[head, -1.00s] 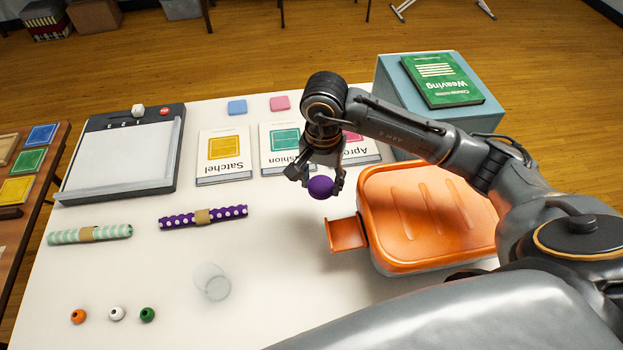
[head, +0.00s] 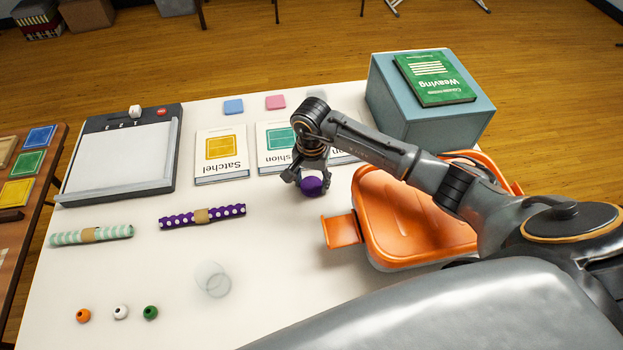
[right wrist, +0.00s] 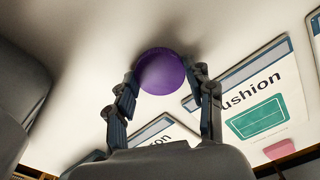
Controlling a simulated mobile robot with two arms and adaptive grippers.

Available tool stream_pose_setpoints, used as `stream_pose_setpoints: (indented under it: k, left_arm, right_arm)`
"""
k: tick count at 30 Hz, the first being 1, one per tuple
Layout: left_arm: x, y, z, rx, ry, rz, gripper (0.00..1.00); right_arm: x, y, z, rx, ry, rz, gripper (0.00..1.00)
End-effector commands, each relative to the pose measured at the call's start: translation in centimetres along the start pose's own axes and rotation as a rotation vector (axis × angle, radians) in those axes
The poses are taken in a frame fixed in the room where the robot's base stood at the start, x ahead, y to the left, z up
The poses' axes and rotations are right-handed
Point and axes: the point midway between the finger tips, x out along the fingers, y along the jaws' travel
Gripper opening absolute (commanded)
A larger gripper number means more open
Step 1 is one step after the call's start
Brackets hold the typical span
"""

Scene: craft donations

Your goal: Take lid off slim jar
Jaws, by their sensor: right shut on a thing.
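A slim, clear, see-through jar (head: 212,279) stands on the white table left of centre in the head view. No lid can be made out on it. My right gripper (head: 311,184) is shut on a purple round thing (head: 313,187), held behind and to the right of the jar, well apart from it. In the right wrist view the purple round thing (right wrist: 162,72) sits between the two fingertips of the gripper (right wrist: 163,80). Whether it is the jar's lid I cannot tell. My left gripper is not in view.
An orange box (head: 375,222) with a side tab stands close right of the gripper. Behind are pattern booklets (head: 221,170) and a blue-grey block (head: 425,125). Two patterned rolls (head: 180,219) and several small beads (head: 121,312) lie left. The table around the jar is clear.

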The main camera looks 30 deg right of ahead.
Motion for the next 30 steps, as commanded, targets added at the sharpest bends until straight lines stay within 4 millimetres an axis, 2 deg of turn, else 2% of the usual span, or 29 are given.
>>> stream_pose_setpoints:
  k: [5, 6, 8, 9, 17, 22, 26, 30]
  left_arm:
    - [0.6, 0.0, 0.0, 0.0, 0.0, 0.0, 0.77]
    - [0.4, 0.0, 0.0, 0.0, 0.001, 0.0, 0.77]
    - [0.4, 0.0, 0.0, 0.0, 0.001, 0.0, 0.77]
    - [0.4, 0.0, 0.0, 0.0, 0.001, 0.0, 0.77]
    - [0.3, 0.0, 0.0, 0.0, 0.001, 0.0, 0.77]
    - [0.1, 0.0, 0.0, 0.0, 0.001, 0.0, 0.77]
    - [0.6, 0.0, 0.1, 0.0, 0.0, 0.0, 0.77]
    - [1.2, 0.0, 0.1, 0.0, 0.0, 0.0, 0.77]
  right_arm:
    - [0.5, 0.0, -0.1, 0.0, 0.001, 0.0, 0.15]
    - [0.3, 0.0, 0.0, 0.0, 0.001, 0.0, 0.61]
    - [0.3, 0.0, 0.0, 0.0, 0.001, 0.0, 0.73]
    - [0.3, 0.0, 0.0, 0.0, 0.001, 0.0, 0.76]
    - [0.2, 0.0, 0.0, 0.0, 0.0, 0.0, 0.76]
    - [-0.6, -0.1, -0.1, 0.0, 0.002, -0.003, 0.76]
    - [-2.8, -0.1, -0.1, -0.003, 0.006, -0.004, 0.76]
    - [-6.0, -0.1, -0.2, -0.001, 0.006, -0.005, 0.76]
